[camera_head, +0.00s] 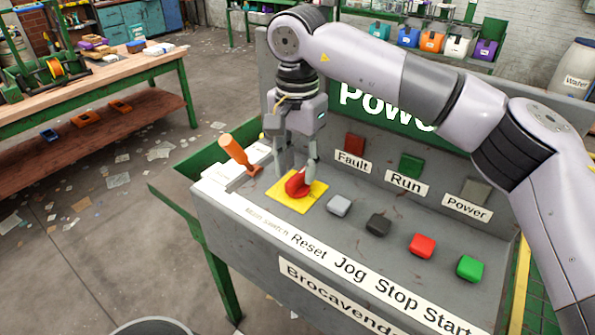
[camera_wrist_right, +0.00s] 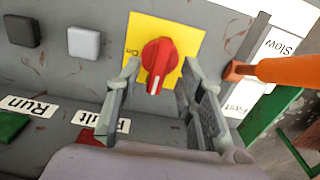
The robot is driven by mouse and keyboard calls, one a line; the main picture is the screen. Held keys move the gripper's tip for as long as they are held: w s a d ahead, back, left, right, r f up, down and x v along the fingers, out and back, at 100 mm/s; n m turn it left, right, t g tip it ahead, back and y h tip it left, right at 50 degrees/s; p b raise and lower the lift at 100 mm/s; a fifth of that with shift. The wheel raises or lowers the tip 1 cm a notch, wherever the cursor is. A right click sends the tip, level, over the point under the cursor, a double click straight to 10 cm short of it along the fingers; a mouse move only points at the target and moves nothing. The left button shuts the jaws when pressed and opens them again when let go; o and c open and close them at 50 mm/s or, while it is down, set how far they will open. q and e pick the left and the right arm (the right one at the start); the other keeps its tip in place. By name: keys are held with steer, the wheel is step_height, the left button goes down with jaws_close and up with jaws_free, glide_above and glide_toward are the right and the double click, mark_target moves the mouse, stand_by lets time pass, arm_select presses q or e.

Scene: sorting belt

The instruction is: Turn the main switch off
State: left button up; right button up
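The main switch is a red rotary knob (camera_head: 297,184) on a yellow plate (camera_head: 310,197) at the left of the grey control panel. In the right wrist view the red knob (camera_wrist_right: 158,62) has a white pointer mark facing the bottom of the picture. The word "On" shows at the plate's left edge there. My right gripper (camera_head: 297,166) points down at the knob. In the right wrist view its two fingers (camera_wrist_right: 157,80) are spread, one on each side of the knob's lower part, with visible gaps. My left gripper is not in view.
An orange lever (camera_head: 236,152) with Slow and Fast labels stands close left of the switch. Grey, black, red (camera_head: 423,245) and green (camera_head: 472,268) buttons run to the right. Fault (camera_head: 354,145), Run and Power lamps line the panel's back. A wooden workbench (camera_head: 90,85) stands at the left.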

mark_target(297, 175)
step_height(297, 175, up, 10)
stand_by(0.3)
steer(key=shift+f, duration=0.15)
